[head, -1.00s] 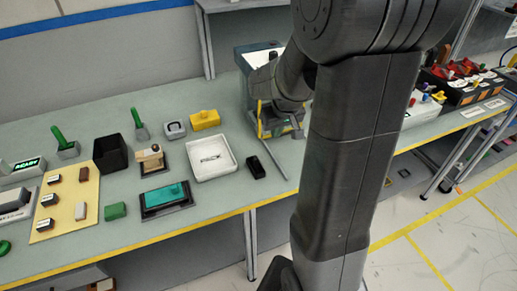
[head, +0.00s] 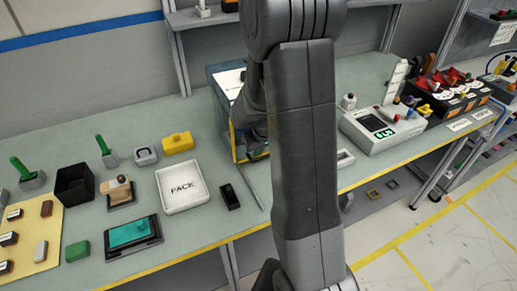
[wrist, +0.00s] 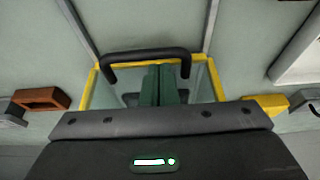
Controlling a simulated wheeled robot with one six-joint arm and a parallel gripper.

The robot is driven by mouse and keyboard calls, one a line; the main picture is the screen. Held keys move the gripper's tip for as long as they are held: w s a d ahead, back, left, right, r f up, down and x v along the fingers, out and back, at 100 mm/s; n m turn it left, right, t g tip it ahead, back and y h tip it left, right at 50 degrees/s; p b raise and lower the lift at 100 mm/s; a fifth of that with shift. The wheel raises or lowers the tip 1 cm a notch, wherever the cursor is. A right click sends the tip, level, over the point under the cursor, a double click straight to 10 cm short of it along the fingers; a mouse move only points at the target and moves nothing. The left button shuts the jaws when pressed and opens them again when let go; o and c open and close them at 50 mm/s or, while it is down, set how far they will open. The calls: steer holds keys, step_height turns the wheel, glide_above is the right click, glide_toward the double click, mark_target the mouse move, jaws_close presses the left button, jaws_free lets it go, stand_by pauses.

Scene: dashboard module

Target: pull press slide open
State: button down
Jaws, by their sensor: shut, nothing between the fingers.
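The press (head: 226,84) stands at the back of the bench in the head view, a blue-grey housing with a yellow edge. My arm hides much of its front. In the wrist view a black bar handle (wrist: 145,55) crosses a yellow frame (wrist: 86,88), likely the press slide. My gripper (wrist: 161,70) shows as two dark green fingers side by side, shut and empty. Their tips are close to the handle bar, in the span between its bent ends. I cannot tell whether they touch it. In the head view the gripper is hidden behind my arm.
A white PACK tray (head: 166,203), a black block (head: 229,196) and a yellow block (head: 178,143) lie left of the press. A grey device with a screen (head: 382,128) stands to the right. A reddish-brown block (wrist: 40,98) is at the left in the wrist view.

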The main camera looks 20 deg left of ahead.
steer(key=s+d+b, duration=0.1)
steer(key=s+d, duration=0.3)
steer(key=s+d+b, duration=0.2)
steer(key=s+d, duration=0.2)
steer(key=d, duration=0.1)
steer(key=s+d+b, duration=0.1)
steer(key=s+d, duration=0.3)
steer(key=d, duration=0.1)
steer(key=shift+r, duration=0.1)
stand_by(0.4)
